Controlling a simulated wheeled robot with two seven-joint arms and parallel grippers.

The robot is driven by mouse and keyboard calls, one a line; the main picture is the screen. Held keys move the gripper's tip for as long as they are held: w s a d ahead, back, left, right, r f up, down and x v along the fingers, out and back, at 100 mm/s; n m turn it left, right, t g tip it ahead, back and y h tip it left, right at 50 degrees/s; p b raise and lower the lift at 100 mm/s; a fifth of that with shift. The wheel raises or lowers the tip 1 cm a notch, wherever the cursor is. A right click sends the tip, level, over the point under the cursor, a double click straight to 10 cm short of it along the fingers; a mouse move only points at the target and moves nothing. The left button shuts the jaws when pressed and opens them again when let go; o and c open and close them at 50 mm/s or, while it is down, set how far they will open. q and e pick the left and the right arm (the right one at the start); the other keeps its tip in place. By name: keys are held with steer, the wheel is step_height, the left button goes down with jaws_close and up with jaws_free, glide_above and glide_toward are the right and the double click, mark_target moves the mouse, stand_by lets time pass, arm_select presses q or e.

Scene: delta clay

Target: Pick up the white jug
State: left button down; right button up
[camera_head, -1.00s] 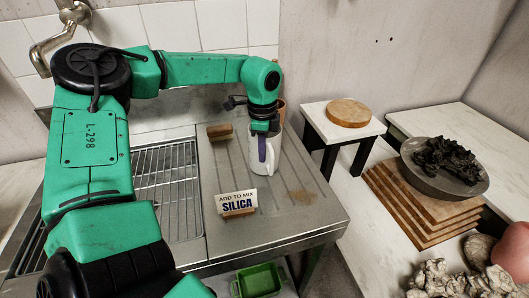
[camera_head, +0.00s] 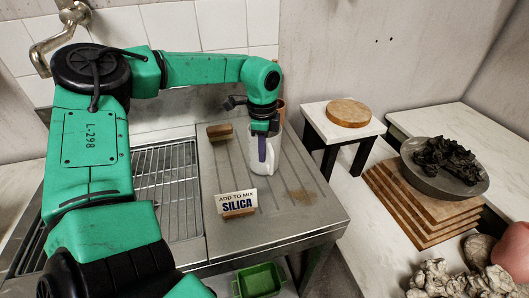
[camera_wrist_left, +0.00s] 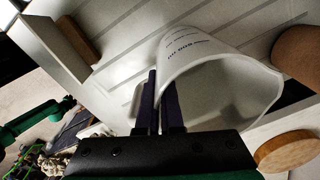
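The white jug (camera_head: 284,158) stands upright on the grooved metal drainboard (camera_head: 245,175). My left gripper (camera_head: 266,150) is over it, pointing down, with its purple fingers at the jug's near side, where the handle is. In the left wrist view the two fingers (camera_wrist_left: 161,103) are close together at the side of the jug (camera_wrist_left: 205,68), with its open rim facing the camera. The fingers appear closed on the handle, though they hide most of it. The jug's far side is hidden. My right gripper is not in view.
A "SILICA" sign (camera_head: 236,202) stands in front of the jug, and a wooden block (camera_head: 220,132) lies to its left. A brown pot (camera_head: 281,108) stands close behind it. A small table with a round board (camera_head: 349,113) is to the right.

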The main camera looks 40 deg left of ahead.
arm_select(q)
steer(key=shift+r, duration=0.1)
stand_by(0.3)
step_height(320, 180, up, 20)
steer(key=shift+b, duration=0.35)
